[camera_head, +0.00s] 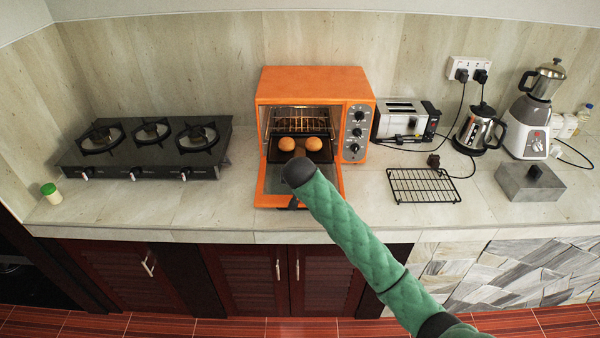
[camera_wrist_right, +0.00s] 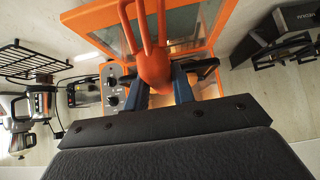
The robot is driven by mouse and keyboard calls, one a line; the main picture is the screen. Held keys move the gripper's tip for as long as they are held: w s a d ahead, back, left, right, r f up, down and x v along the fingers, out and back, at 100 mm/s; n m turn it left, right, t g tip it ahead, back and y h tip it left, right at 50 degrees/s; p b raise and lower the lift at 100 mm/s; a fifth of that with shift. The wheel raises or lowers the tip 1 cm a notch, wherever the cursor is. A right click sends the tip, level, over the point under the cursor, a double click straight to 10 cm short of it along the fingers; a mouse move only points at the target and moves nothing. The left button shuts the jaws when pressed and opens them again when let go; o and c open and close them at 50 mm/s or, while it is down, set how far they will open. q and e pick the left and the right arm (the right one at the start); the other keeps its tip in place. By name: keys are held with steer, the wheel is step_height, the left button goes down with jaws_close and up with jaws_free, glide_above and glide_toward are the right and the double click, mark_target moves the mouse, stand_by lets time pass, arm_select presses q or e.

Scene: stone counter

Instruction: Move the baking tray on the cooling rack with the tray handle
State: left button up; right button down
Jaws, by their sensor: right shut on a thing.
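The dark baking tray (camera_head: 323,141) holds two round buns and sits in the open orange oven (camera_head: 312,82). The wire cooling rack (camera_head: 423,186) lies empty on the counter to the right of the oven; it also shows in the wrist view (camera_wrist_right: 35,62). My right gripper (camera_wrist_right: 158,80) is shut on the orange tray handle (camera_wrist_right: 153,60), whose prongs point toward the oven. In the head view my right arm hides most of this gripper and the handle in front of the oven. Whether the handle touches the tray is hidden. My left gripper is not in view.
The oven door (camera_head: 275,186) is folded down over the counter. A gas stove (camera_head: 146,148) stands at left. A toaster (camera_head: 400,120), kettle (camera_head: 479,130), blender (camera_head: 532,110) and grey box (camera_head: 528,183) stand at right. The counter around the rack is mostly clear.

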steer(key=s, duration=0.7)
steer(key=shift+s, duration=0.4)
stand_by(0.9)
steer(key=d, duration=4.9)
steer(key=shift+d, duration=0.35)
stand_by(0.7)
